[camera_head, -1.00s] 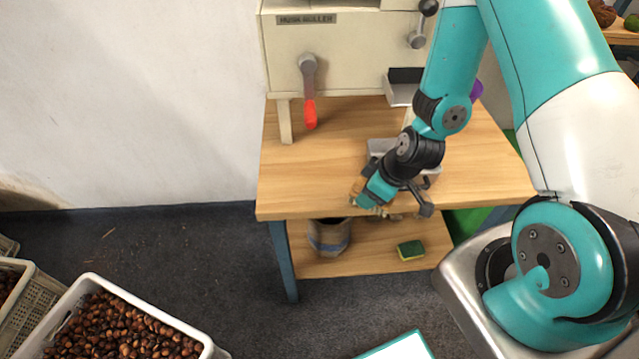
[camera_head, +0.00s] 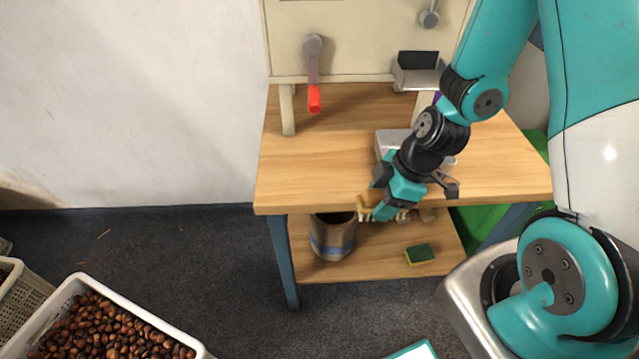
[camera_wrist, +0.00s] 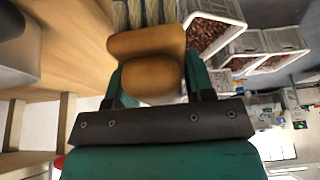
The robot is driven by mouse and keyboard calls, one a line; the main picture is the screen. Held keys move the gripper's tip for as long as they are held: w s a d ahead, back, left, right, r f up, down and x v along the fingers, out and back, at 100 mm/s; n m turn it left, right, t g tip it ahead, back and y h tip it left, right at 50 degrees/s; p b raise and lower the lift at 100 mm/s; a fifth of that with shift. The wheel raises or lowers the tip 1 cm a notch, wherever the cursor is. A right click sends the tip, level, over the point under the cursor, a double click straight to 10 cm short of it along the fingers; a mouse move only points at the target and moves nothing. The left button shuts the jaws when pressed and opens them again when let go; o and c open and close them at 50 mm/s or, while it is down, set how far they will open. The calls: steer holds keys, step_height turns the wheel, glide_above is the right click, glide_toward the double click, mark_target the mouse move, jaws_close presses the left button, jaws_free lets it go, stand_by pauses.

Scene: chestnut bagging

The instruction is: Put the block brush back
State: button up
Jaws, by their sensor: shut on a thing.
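The block brush (camera_wrist: 150,62) has a tan wooden body with pale bristles. My gripper (camera_head: 377,203) is shut on it; in the wrist view my gripper (camera_wrist: 152,80) has a teal finger on each side of the wood. In the head view the brush (camera_head: 368,203) is at the front edge of the wooden table (camera_head: 330,180), partly covered by my gripper. The bristles point away from the palm in the wrist view. I cannot tell whether the brush touches the table edge.
A husk roller machine with a red-handled lever (camera_head: 314,98) stands at the back. A metal tray (camera_head: 393,137) sits behind my gripper. The lower shelf (camera_head: 380,265) holds a sack-like container (camera_head: 333,238) and a sponge (camera_head: 419,254). A chestnut crate (camera_head: 62,292) stands lower left. The table's left is clear.

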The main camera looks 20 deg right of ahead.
steer(key=shift+w+a+f+b, duration=0.25)
steer(key=shift+f+b, duration=0.25)
steer(key=shift+b, duration=0.2)
steer(key=w+a, duration=0.1)
steer(key=w, duration=0.2)
steer(key=w+a, duration=0.2)
steer(key=w, duration=0.1)
steer(key=w+a+r, duration=0.1)
steer(key=w+a, duration=0.1)
steer(key=w, duration=0.1)
steer(key=shift+w, duration=0.15)
steer(key=shift+w+a, duration=0.25)
steer(key=shift+w, duration=0.35)
steer(key=w, duration=0.1)
steer(key=w+a+f, duration=0.1)
steer(key=shift+w+a+p, duration=0.25)
steer(key=shift+w+p, duration=0.05)
steer(key=shift+p, duration=0.1)
steer(key=shift+f, duration=0.25)
steer(key=shift+f, duration=0.15)
steer(key=o, duration=0.9)
